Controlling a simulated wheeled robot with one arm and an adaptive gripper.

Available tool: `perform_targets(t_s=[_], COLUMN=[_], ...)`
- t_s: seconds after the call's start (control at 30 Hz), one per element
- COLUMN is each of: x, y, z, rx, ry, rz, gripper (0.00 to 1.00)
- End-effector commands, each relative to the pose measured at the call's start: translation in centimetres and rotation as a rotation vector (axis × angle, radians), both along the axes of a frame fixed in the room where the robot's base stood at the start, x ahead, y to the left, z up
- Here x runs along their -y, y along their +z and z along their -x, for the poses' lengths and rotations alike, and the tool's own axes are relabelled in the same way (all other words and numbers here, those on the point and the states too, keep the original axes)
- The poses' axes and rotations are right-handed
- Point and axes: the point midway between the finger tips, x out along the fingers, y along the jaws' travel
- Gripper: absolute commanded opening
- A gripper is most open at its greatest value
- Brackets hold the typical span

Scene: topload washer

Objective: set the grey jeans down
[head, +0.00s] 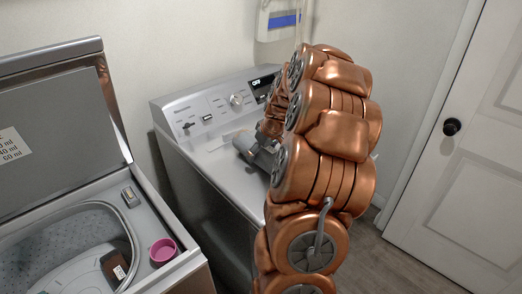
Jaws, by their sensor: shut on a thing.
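My gripper (262,147) shows only in part, low over the top of the closed grey machine (208,150); my copper arm hides the rest. It is shut on a small grey piece (243,141), which looks like the grey jeans. Most of that piece is hidden by my arm and gripper. I cannot tell whether it touches the machine top.
To the left, an open top-load washer (196,268) has its lid (55,125) raised. A pink cup (162,251) and a small grey box (131,196) sit on its rim. A dark labelled thing (114,267) is in the tub. A white door (475,165) stands right.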

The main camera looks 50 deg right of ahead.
Motion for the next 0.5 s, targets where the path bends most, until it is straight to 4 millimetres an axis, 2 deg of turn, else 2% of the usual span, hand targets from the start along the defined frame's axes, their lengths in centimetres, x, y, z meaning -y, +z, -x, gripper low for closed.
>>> perform_targets(t_s=[0.27, 0.3, 0.4, 0.5], x=[0.03, 0.03, 0.03, 0.02], y=[-0.27, -0.24, -0.18, -0.19], z=[-0.03, -0.02, -0.02, -0.01], rx=[0.002, 0.001, 0.001, 0.001], ry=[0.001, 0.001, 0.001, 0.001], rz=[0.002, 0.001, 0.001, 0.001], gripper=[0.21, 0.88, 0.98, 1.00])
